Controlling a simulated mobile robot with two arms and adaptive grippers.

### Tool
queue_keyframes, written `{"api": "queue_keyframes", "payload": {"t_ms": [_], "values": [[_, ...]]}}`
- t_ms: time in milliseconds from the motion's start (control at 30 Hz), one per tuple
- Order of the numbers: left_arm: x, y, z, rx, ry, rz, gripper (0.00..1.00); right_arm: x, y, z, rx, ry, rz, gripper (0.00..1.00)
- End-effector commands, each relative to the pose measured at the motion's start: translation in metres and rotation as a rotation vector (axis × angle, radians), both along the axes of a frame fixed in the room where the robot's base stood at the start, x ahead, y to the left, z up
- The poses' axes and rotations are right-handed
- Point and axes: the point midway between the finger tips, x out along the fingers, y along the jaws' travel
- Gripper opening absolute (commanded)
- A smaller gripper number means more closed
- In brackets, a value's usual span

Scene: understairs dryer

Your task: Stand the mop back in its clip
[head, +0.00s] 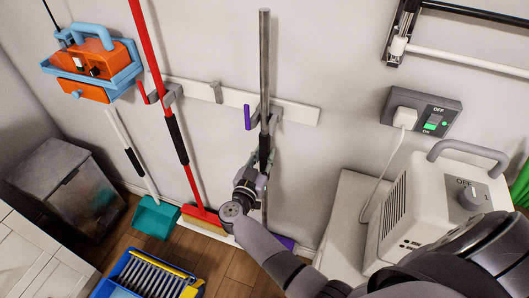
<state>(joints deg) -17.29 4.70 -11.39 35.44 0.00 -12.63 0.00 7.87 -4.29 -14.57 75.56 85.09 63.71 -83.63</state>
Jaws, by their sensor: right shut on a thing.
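The mop (264,60) stands nearly upright against the wall. It has a grey pole with a dark grip section, and a bit of purple at its foot shows behind my arm. The clip with a purple lever (247,117) is on the pale wall rail (300,112), right beside the pole. The pole crosses in front of this clip, and I cannot tell whether it is seated in it. My left gripper is not in view.
A red broom (158,80) stands left in a clip with a red lever. An empty grey clip (216,91) sits between. A teal dustpan (155,216), a blue bucket (118,290) and a grey bin (68,178) are at left. A white dryer (420,215) stands at right.

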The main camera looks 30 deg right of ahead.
Motion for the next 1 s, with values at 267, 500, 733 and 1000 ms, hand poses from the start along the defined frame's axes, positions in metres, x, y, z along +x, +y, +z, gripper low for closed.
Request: {"api": "queue_keyframes", "payload": {"t_ms": [267, 500, 733, 1000], "values": [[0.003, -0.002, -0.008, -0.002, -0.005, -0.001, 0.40, 0.001, 0.001, -0.012, -0.002, -0.005, 0.001, 0.00], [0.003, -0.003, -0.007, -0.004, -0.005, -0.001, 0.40, 0.001, 0.000, -0.011, -0.003, -0.005, 0.001, 0.00], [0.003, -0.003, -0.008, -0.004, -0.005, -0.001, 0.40, 0.001, 0.000, -0.013, -0.003, -0.004, 0.001, 0.00], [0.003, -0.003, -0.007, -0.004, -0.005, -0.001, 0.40, 0.001, 0.000, -0.014, -0.004, -0.005, 0.001, 0.00]]}}
